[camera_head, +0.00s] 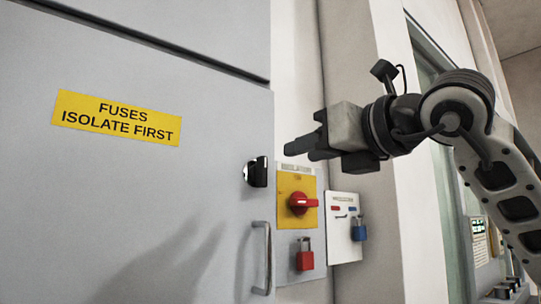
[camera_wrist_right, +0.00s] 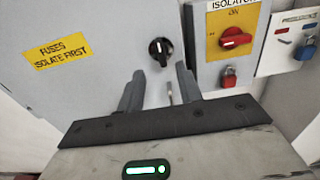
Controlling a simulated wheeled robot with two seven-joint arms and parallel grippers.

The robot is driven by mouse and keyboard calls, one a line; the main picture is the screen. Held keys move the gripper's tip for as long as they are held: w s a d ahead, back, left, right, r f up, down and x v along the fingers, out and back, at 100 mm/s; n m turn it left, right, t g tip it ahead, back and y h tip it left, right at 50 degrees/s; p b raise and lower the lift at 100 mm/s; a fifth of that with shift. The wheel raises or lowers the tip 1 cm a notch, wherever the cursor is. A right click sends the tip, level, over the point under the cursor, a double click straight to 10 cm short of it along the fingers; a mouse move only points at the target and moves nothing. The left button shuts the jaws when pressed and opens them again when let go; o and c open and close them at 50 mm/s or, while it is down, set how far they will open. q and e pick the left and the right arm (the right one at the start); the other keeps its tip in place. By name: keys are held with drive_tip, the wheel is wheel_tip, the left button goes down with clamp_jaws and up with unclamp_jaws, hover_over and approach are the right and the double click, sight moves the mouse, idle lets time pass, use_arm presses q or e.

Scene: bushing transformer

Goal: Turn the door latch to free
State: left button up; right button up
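The door latch is a small black knob (camera_head: 256,172) with a pale mark, near the right edge of the grey cabinet door (camera_head: 150,190). In the right wrist view the latch (camera_wrist_right: 160,52) shows just beyond the fingertips, its pale mark roughly upright. My right gripper (camera_head: 305,148) is up and to the right of the latch in the head view, pointing left, apart from it. In the wrist view its two fingers (camera_wrist_right: 160,70) stand apart with nothing gripped. The door looks closed. My left gripper is not in view.
A metal handle (camera_head: 267,258) is below the latch. To the right are a yellow isolator plate with a red rotary switch (camera_head: 302,203), a red padlock (camera_head: 305,255), and a white panel with a blue padlock (camera_head: 359,229). A yellow fuse label (camera_head: 117,118) is on the door.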

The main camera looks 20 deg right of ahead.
sight(265, 164)
drive_tip(key=p+x, duration=0.3)
drive_tip(key=x, duration=0.6)
drive_tip(key=shift+w+a, duration=0.15)
drive_tip(key=shift+w, duration=0.2)
drive_tip(key=shift+c, duration=0.2)
drive_tip(key=shift+f, duration=0.1)
clamp_jaws()
